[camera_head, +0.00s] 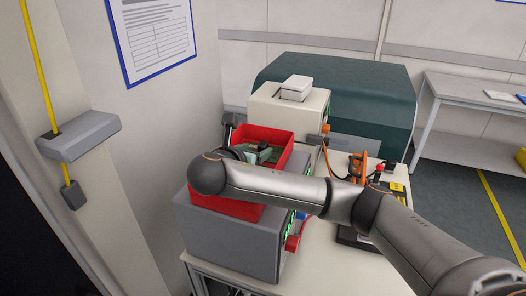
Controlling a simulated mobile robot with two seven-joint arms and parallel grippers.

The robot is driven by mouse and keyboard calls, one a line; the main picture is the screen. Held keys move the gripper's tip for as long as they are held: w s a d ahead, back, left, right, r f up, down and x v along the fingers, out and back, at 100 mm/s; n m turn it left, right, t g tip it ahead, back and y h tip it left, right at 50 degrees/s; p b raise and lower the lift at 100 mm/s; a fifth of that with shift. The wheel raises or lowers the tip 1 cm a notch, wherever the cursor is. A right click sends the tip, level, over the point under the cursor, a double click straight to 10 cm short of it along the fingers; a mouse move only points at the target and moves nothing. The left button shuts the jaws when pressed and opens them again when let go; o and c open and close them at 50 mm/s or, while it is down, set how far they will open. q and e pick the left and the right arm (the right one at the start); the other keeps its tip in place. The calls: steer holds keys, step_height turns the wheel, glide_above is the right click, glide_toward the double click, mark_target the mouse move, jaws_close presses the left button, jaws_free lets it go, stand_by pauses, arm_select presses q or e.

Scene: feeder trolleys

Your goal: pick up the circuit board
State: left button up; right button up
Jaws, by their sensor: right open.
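A red bin (269,132) sits on a grey machine, and part of a green circuit board (273,150) shows inside it. My right arm reaches in from the right, across the front of the bin, and hides much of its inside. My right gripper (259,154) is small in view behind my wrist, inside the bin's outline and close beside the board. It is open; I cannot tell whether it touches the board. My left gripper is not in view.
The grey machine (228,233) stands on a pale table (345,272). A white device (288,107) and a dark green machine (350,90) are behind the bin. An orange tool (357,168) lies right of it. A wall with a grey box (80,137) is on the left.

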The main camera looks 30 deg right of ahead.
mark_target(261, 148)
steer(key=p+x, duration=0.1)
steer(key=x, duration=0.3)
steer(key=shift+d+f, duration=0.1)
steer(key=shift+f, duration=0.05)
jaws_close()
stand_by(0.5)
